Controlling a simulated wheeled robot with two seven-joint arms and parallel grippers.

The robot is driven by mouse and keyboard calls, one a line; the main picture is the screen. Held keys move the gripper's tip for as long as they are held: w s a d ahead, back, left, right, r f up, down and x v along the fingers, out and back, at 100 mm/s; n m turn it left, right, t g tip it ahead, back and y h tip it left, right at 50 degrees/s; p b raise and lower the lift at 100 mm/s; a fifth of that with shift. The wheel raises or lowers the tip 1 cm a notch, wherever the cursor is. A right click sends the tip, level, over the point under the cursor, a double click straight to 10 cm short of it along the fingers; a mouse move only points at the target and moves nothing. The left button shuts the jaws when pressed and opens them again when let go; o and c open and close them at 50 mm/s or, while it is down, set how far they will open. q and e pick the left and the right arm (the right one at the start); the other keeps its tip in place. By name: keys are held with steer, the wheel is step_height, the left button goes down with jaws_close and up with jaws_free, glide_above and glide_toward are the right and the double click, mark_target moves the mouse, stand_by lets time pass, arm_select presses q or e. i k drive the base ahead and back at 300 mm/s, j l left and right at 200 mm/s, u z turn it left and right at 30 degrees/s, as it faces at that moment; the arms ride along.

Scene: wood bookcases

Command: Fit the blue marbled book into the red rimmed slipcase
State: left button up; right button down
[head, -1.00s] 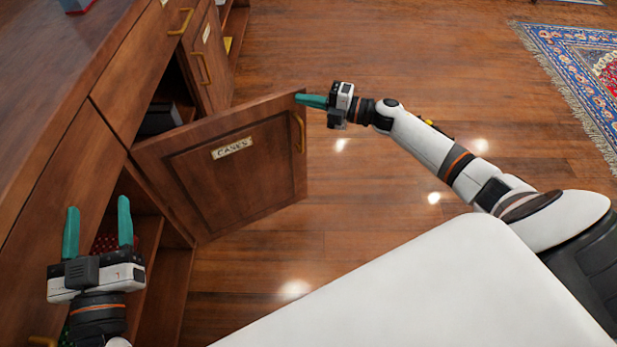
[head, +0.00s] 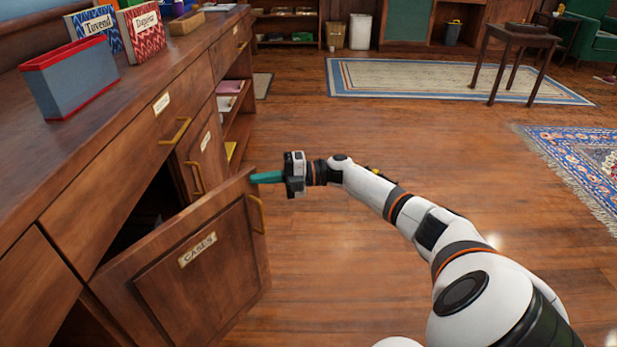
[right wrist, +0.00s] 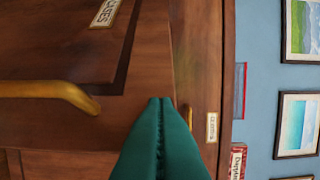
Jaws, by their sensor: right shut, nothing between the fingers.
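The red rimmed slipcase (head: 75,85), grey-blue with red edges, stands on the counter at the upper left of the head view. Behind it is the blue marbled book (head: 90,28), upright, with a white label reading "Tuvend". My right gripper (head: 254,178) is shut and empty at the upper free corner of the open door marked CASES (head: 207,275). Its closed fingers (right wrist: 160,120) also show in the right wrist view, close to the door's edge; I cannot tell whether they touch it. My left gripper is out of view.
A red marbled book (head: 143,35) stands beside the blue one, with a wooden tray (head: 187,23) behind. The CASES door juts out from the cabinet, its brass handle (head: 257,213) near my right gripper. Open wood floor lies to the right, with rugs (head: 450,82) farther off.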

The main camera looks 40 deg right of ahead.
mark_target(62, 81)
steer(key=i+l+u, duration=0.15)
steer(key=l+u, duration=0.2)
steer(key=i+l+u, duration=0.1)
steer(key=l+u, duration=0.3)
steer(key=l, duration=0.15)
steer(key=k+l, duration=0.15)
steer(key=l, duration=0.2)
steer(key=k+l, duration=0.2)
steer(key=l, duration=0.15)
